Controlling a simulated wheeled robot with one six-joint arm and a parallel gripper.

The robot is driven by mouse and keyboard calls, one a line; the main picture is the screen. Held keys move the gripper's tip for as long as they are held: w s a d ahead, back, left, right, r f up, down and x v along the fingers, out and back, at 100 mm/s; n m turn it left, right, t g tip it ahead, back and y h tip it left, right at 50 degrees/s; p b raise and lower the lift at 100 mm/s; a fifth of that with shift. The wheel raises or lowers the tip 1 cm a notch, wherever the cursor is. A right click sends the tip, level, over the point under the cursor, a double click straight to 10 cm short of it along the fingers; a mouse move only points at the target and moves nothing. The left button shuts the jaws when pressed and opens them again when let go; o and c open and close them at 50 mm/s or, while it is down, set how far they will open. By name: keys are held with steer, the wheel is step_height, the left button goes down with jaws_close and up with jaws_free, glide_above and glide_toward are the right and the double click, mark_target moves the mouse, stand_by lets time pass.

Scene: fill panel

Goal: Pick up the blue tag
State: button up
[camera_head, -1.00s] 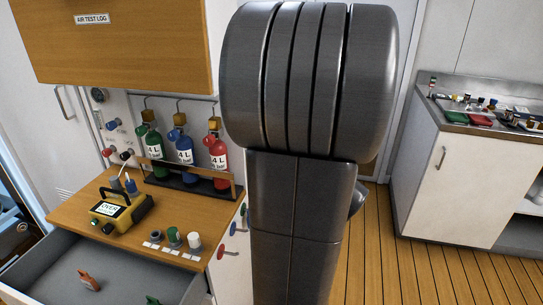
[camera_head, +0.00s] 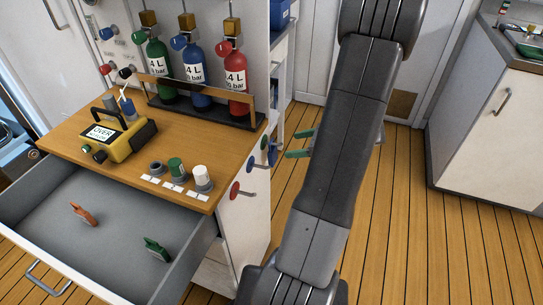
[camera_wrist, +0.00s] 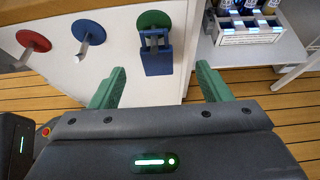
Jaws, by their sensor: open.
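The blue tag (camera_wrist: 158,58) hangs from the hook on the green disc (camera_wrist: 153,20) on the white cabinet side in the wrist view. It also shows small at the cabinet's side edge in the head view (camera_head: 272,155). My gripper (camera_wrist: 161,70) is open, with its green fingers to the left and right of the tag in the picture. The fingers look apart from the tag. In the head view my gripper (camera_head: 290,148) shows just right of the tag, partly hidden by my arm.
A blue disc (camera_wrist: 88,29) and a red disc (camera_wrist: 33,40), each with a bare peg, sit left of the tag. A white crate of bottles (camera_wrist: 250,30) stands on a shelf to the right. The open drawer (camera_head: 110,215) holds an orange tag (camera_head: 83,214) and a green tag (camera_head: 156,249).

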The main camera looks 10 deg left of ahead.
mark_target(274, 150)
steer(key=x, duration=0.2)
steer(key=b+x, duration=0.1)
steer(key=x, duration=0.5)
steer(key=shift+s+f, duration=0.1)
steer(key=shift+s, duration=0.2)
steer(key=c, duration=1.1)
steer(key=shift+o, duration=0.2)
